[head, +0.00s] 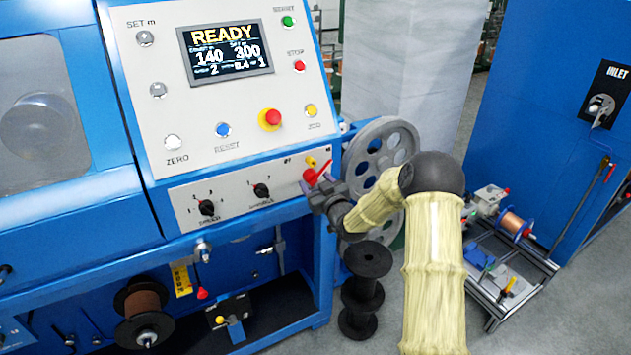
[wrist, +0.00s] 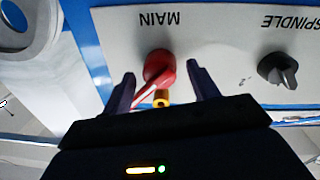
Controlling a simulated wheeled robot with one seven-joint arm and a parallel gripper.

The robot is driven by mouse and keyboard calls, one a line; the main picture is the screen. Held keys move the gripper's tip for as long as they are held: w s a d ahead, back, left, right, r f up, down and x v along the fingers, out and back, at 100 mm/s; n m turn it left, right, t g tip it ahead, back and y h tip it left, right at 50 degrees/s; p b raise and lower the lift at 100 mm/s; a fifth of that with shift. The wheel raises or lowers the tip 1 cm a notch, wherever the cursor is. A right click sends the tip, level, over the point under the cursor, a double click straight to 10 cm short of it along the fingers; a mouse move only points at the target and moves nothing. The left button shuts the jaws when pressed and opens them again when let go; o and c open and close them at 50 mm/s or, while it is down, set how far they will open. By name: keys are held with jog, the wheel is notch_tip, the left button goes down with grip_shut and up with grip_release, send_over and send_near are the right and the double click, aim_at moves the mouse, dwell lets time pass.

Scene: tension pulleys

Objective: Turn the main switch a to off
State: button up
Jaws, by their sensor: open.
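The main switch (head: 317,177) is a red rotary handle at the right end of the lower grey panel. In the wrist view the red switch (wrist: 158,66) sits by the label MAIN, which appears upside down. Its handle slants toward the lower left of that picture, and a small brass-yellow piece (wrist: 161,99) shows beside it. My gripper (head: 318,192) is at the panel's right end, close to the switch. In the wrist view my gripper (wrist: 160,73) is open, with one dark finger on each side of the red switch. I cannot tell whether either finger touches it.
The black spindle knob (head: 261,191) and speed knob (head: 207,208) are left of the switch. A red emergency button (head: 271,118) is above.

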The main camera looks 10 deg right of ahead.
jog(key=shift+w, duration=0.15)
jog(key=shift+c, duration=0.2)
grip_shut()
